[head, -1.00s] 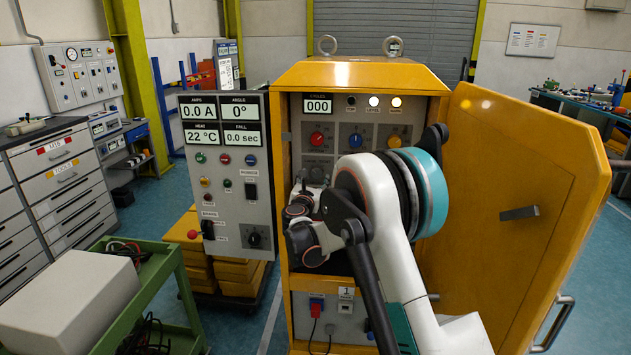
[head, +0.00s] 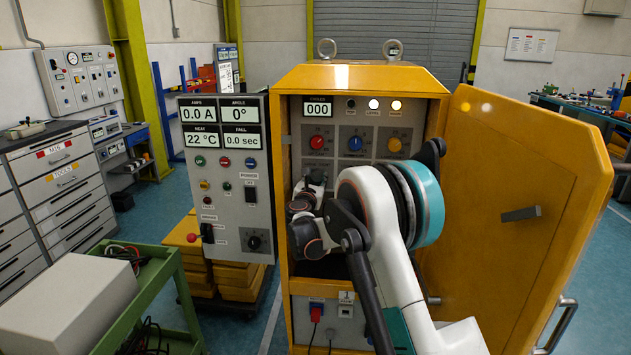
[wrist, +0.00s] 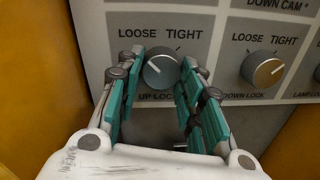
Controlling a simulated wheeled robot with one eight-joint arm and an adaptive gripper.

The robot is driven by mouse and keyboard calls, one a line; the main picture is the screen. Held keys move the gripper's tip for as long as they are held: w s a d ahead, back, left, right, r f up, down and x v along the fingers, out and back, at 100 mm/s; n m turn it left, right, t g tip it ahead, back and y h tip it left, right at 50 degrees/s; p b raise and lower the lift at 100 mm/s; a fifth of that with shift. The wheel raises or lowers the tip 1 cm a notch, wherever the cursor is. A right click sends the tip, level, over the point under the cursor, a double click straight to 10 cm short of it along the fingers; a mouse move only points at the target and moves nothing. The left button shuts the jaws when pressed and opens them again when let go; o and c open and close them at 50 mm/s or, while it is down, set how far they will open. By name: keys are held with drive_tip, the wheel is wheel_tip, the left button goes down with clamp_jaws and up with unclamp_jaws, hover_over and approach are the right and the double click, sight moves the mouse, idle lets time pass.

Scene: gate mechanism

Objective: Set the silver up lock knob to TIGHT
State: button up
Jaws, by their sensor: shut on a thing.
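The silver UP LOCK knob (wrist: 160,70) shows in the wrist view on the grey panel, under the printed words LOOSE and TIGHT. My gripper (wrist: 163,62) is shut on this knob, with one teal-padded finger on its left and one on its right. A pale mark shows on the knob's upper right, roughly towards the TIGHT side; its exact angle is hard to tell. In the head view my arm covers the lower part of the cabinet's panel, so the knob and fingertips are hidden there.
A second knob, labelled DOWN LOCK (wrist: 263,70), sits close to the right of my fingers. The yellow cabinet (head: 360,76) has its door (head: 530,200) standing open to the right. A grey meter box (head: 226,170) stands out at the left.

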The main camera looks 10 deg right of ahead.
drive_tip(key=shift+m, duration=0.3)
drive_tip(key=m, duration=0.3)
drive_tip(key=shift+r+m+p, duration=0.1)
drive_tip(key=shift+m+p, duration=0.2)
drive_tip(key=shift+p, duration=0.05)
drive_tip(key=m, duration=0.4)
drive_tip(key=shift+r+y+p, duration=0.1)
drive_tip(key=shift+y+p, duration=0.2)
drive_tip(key=m, duration=0.4)
drive_tip(key=shift+m+y, duration=0.3)
drive_tip(key=shift+r+m+p, duration=0.1)
drive_tip(key=shift+m+p, duration=0.2)
drive_tip(key=shift+m, duration=1.9)
drive_tip(key=o, duration=1.1)
drive_tip(key=shift+c, duration=0.2)
